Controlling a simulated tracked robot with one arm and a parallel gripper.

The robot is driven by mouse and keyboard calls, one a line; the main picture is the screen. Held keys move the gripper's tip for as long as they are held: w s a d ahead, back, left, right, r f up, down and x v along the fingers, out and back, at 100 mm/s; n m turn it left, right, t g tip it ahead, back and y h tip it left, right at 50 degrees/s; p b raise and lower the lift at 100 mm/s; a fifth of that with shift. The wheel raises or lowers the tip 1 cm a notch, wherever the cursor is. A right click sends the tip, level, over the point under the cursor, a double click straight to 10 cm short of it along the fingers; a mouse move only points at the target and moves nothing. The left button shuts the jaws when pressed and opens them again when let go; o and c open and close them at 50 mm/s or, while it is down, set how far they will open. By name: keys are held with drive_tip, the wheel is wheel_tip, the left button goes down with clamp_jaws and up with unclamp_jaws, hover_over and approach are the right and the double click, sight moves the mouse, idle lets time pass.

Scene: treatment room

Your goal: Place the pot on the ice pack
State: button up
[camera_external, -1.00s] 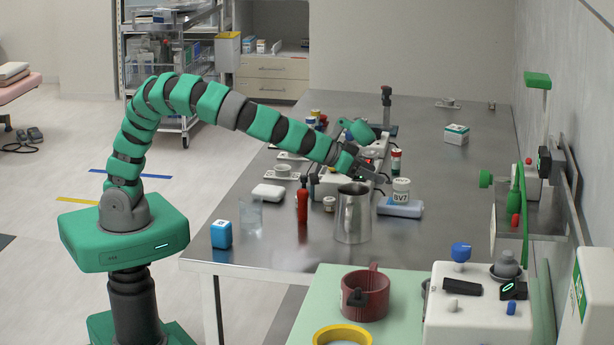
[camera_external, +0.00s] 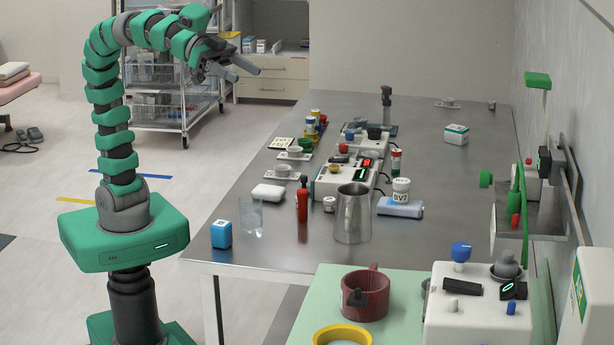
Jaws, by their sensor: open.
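A small white pot (camera_external: 401,188) with a dark "BV7" label stands upright on the pale blue ice pack (camera_external: 390,209), towards its right half. The ice pack lies flat on the steel table, right of the metal jug. My gripper (camera_external: 247,69) is open and empty. It is raised high at the upper left, well away from the pot, in front of the cabinet drawers.
A metal jug (camera_external: 353,215) stands just left of the ice pack. A white device (camera_external: 335,187) with a lit display is behind the jug. A red bottle (camera_external: 303,203) and a glass beaker (camera_external: 251,217) stand further left. The table right of the ice pack is clear.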

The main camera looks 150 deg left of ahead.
drive_tip(key=s+d+r+m+t+h, duration=0.1)
drive_tip(key=s+d+r+m+h, duration=0.1)
drive_tip(key=d, duration=0.4)
drive_tip(key=s+d+r+m+t+h, duration=0.1)
drive_tip(key=s+d+r+m+h, duration=0.2)
drive_tip(key=s+d+r, duration=0.3)
drive_tip(key=shift+s+d+h, duration=0.35)
drive_tip(key=shift+s+h, duration=0.05)
drive_tip(key=shift+s, duration=0.1)
